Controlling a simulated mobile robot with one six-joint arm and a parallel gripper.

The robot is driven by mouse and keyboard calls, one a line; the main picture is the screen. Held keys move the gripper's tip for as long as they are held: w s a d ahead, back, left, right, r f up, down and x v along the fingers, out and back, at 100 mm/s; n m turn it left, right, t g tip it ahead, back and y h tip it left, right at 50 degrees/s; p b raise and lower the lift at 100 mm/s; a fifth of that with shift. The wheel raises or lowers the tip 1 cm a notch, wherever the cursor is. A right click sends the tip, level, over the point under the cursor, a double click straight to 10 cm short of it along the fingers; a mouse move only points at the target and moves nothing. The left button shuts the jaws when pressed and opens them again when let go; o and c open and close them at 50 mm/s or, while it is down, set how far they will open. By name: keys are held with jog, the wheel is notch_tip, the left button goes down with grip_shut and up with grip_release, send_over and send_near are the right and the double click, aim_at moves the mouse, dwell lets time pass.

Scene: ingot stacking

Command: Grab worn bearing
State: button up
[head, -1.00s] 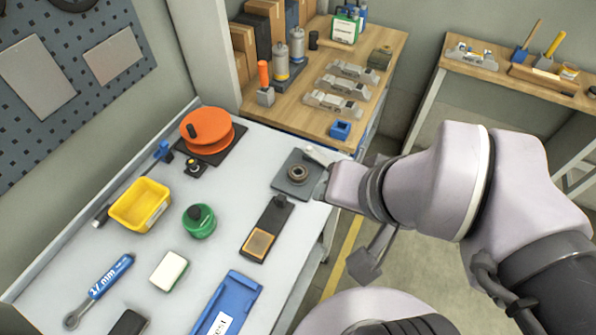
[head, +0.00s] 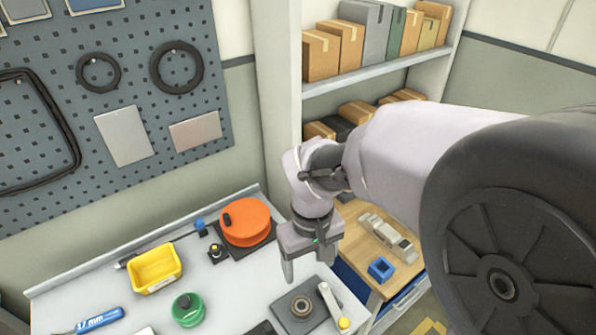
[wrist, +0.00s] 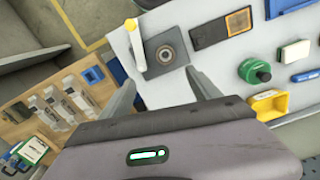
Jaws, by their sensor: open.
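The worn bearing appears to be the dark metal ring (head: 301,306) on a square dark plate (head: 283,309) at the bench's right side. In the wrist view, the ring (wrist: 166,54) lies ahead of and roughly between my fingers, still on its plate (wrist: 151,68). My gripper (head: 304,268) points down in the head view, above and behind the plate, apart from the ring. In the wrist view, my gripper (wrist: 160,77) has its two fingers spread wide with nothing between them.
An orange disc (head: 247,222), yellow bin (head: 155,269) and green round container (head: 188,309) are to the left. A wooden bench (head: 380,262) adjoins on the right.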

jog(key=b, duration=0.5)
send_over(302, 306)
notch_tip(302, 306, down, 12)
jog(key=shift+s+d+r, duration=0.15)
jog(key=f+b, duration=0.2)
jog(key=f, duration=0.3)
jog(key=shift+a+b, duration=0.2)
jog(key=shift+b, duration=0.15)
jog(key=shift+r, duration=0.1)
jog(key=shift+c, duration=0.2)
